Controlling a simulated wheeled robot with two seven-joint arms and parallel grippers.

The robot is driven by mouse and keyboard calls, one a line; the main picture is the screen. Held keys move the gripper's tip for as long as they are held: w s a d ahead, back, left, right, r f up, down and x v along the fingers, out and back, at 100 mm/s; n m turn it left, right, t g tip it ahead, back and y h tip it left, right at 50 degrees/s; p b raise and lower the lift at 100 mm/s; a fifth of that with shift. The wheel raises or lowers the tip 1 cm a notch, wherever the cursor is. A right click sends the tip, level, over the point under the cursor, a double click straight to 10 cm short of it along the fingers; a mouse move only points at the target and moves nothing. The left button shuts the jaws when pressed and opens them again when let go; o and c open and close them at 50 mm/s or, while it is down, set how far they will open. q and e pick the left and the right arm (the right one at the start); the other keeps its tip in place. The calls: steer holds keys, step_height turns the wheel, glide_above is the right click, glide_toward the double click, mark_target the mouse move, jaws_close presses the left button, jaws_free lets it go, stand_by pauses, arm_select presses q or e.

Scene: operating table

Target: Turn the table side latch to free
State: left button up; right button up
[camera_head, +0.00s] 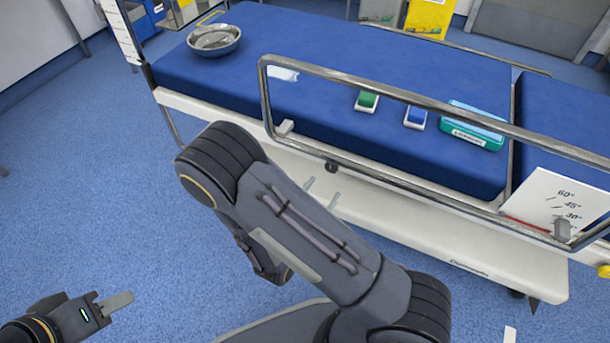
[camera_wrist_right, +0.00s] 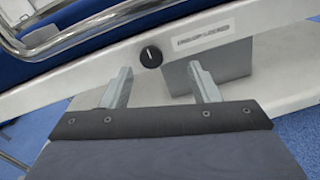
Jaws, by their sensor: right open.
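The side latch (camera_head: 331,167) is a small round black knob on the white side of the operating table. In the right wrist view the black knob (camera_wrist_right: 151,56) has a light mark near its top and sits just beyond and between the fingertips. My right gripper (camera_wrist_right: 163,78) is open and empty, its two fingers apart and not visibly touching the knob. In the head view its fingertips (camera_head: 321,191) show just below the knob. My left gripper (camera_head: 117,302) is low at the left over the floor, away from the table; its finger gap cannot be made out.
A metal side rail (camera_head: 400,87) runs above the knob. A label (camera_wrist_right: 203,33) and a grey block (camera_wrist_right: 210,72) are right of the knob. A metal bowl (camera_head: 214,39), a teal box (camera_head: 473,127) and an angle card (camera_head: 555,205) are at the table. Floor at left is clear.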

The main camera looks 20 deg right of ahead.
mark_target(331, 168)
steer(key=shift+n+t, duration=0.4)
steer(key=x, duration=0.2)
steer(key=b+x, duration=0.1)
steer(key=x, duration=0.2)
steer(key=w+f+x, duration=0.1)
steer(key=x, duration=0.1)
steer(key=shift+w+a+b, duration=0.2)
steer(key=shift+b, duration=0.15)
steer(key=shift+c, duration=0.2)
steer(key=c, duration=0.9)
